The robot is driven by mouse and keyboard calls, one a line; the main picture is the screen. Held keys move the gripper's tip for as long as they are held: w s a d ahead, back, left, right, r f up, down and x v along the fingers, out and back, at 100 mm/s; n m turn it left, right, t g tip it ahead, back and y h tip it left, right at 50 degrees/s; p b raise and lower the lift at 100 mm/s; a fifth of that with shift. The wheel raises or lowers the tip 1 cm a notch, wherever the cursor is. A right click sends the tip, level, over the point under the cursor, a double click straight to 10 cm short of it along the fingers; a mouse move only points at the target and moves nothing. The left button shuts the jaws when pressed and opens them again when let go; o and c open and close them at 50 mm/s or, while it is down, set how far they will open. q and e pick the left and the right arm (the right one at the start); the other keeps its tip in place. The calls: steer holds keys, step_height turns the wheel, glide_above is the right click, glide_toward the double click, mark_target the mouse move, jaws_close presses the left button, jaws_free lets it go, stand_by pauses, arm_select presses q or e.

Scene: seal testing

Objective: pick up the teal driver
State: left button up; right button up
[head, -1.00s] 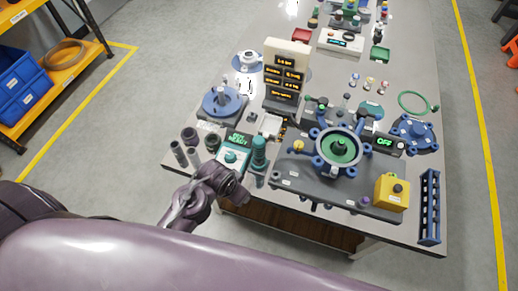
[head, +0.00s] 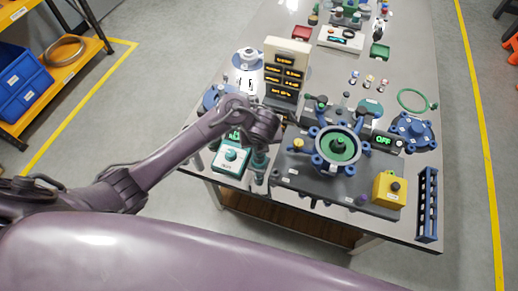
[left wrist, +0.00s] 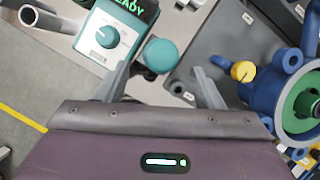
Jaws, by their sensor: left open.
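The teal driver (head: 259,160) stands upright near the front edge of the workbench, and its upper part is hidden behind my left wrist in the head view. In the left wrist view its round teal top (left wrist: 160,55) shows from above, between and just beyond my fingertips. My left gripper (left wrist: 163,75) is open, with one finger on each side of the driver. I cannot tell whether either finger touches it. In the head view my left gripper (head: 261,143) is over the driver. My right gripper is not in view.
A teal-and-white box with a knob (head: 230,156) stands close left of the driver. A grey fixture plate with a blue-handled ring (head: 338,146) lies to the right, with a yellow box (head: 389,190). A cream display tower (head: 286,65) stands behind.

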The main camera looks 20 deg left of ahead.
arm_select(q)
steer(key=shift+b+x, duration=0.45)
steer(key=shift+x, duration=0.55)
steer(key=x, duration=0.5)
steer(key=shift+w+a+f+b, duration=0.15)
steer(key=shift+w+f+b, duration=0.1)
steer(key=shift+w+b, duration=0.1)
steer(key=shift+r, duration=0.1)
steer(key=c, duration=1.2)
